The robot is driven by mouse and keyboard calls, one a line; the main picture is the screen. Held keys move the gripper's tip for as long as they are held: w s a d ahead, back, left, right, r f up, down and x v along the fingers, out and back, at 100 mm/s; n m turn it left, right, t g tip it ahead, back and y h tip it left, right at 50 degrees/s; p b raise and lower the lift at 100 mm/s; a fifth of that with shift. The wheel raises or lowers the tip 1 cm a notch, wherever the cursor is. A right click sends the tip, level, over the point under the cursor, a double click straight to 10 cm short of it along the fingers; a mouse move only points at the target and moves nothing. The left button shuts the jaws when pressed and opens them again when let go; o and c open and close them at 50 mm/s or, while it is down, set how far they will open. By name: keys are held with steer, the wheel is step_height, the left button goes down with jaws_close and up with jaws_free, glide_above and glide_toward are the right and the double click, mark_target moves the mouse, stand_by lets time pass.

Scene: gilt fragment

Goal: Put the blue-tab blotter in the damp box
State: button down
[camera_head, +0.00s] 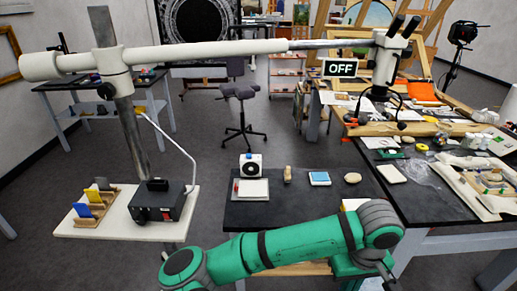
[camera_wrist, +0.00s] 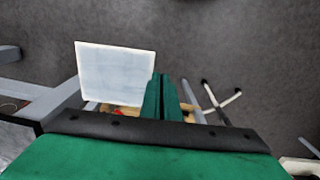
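A small pad with blue and white on top (camera_head: 320,178) lies on the dark table and may be the blue-tab blotter; its tab cannot be made out. I cannot tell for sure which thing is the damp box. A low pale box (camera_head: 252,188) with a red spot sits at the table's left end. My green arm crosses the front of the head view, and my gripper is not clear there. In the wrist view, my gripper's green fingers (camera_wrist: 161,98) are together with nothing visible between them. A white panel (camera_wrist: 114,75) shows beside them, apparently beyond.
A white block with a black disc (camera_head: 251,165), a tan block (camera_head: 287,174) and a pale stone (camera_head: 353,178) stand on the dark table (camera_head: 290,212). A wooden rack with coloured cards (camera_head: 92,206) and a black device (camera_head: 160,203) are left. The right table is cluttered.

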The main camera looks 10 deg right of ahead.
steer(key=w+a+f+n, duration=0.2)
steer(key=w+a+f, duration=1.6)
steer(key=a+f, duration=0.95)
steer(key=a, duration=0.3)
steer(key=s+f, duration=0.4)
steer(key=f, duration=0.2)
steer(key=shift+s+f, duration=0.35)
